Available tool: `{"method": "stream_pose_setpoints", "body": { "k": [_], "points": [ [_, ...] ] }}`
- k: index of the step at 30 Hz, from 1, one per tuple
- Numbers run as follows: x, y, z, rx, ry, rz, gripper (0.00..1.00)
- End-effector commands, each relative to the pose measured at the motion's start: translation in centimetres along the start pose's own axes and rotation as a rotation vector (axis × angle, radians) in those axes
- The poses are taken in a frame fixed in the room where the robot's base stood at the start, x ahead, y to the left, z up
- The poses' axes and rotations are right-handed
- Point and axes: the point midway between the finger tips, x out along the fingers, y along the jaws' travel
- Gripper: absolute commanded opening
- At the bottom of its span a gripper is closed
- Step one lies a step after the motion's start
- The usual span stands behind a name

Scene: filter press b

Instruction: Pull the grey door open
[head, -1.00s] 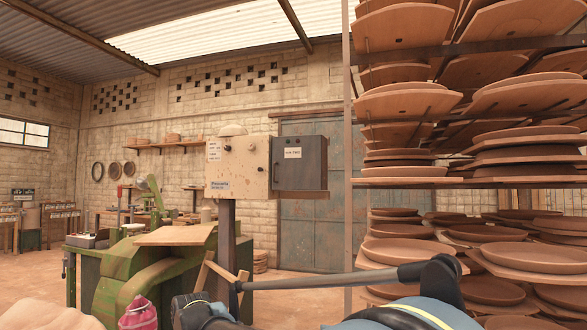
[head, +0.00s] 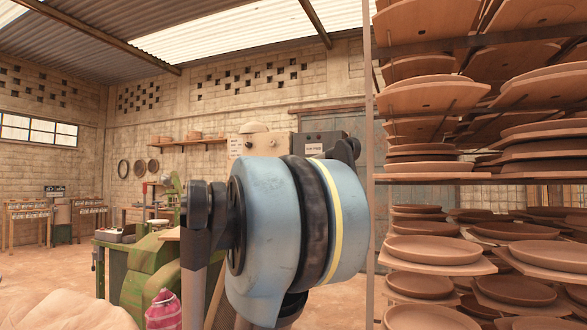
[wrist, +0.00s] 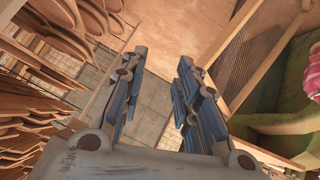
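A small dark grey door (head: 312,137) with a white label is on the control box in the head view. Only its upper part shows, because my blue arm covers the rest; it looks closed. The beige panel (head: 262,143) beside it on the left is also partly covered. In the wrist view my gripper (wrist: 161,56) is open, with nothing between its fingers. The small grey door cannot be made out there, and my gripper is hidden in the head view, so their distance cannot be told.
A rack (head: 430,180) stacked with clay plates stands close on the right. A green machine (head: 150,265) is at the lower left, with a pink bundle (head: 163,312) in front. A large blue-grey metal door (head: 350,124) is in the back wall. Floor is open at far left.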

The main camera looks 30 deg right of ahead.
Motion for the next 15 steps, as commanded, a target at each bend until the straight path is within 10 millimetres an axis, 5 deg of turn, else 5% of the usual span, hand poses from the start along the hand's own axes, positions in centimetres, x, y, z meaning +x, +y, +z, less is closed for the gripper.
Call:
{"method": "stream_pose_setpoints", "body": {
  "k": [1, 6, 15],
  "points": [
    [-0.3, 0.7, -3.5, 0.041, 0.048, 0.035, 0.29],
    [-1.7, 3.0, -15.0, 0.18, 0.241, 0.131, 0.29],
    [-4.7, 5.5, -32.9, 0.352, 0.575, 0.194, 0.29]
  ]
}}
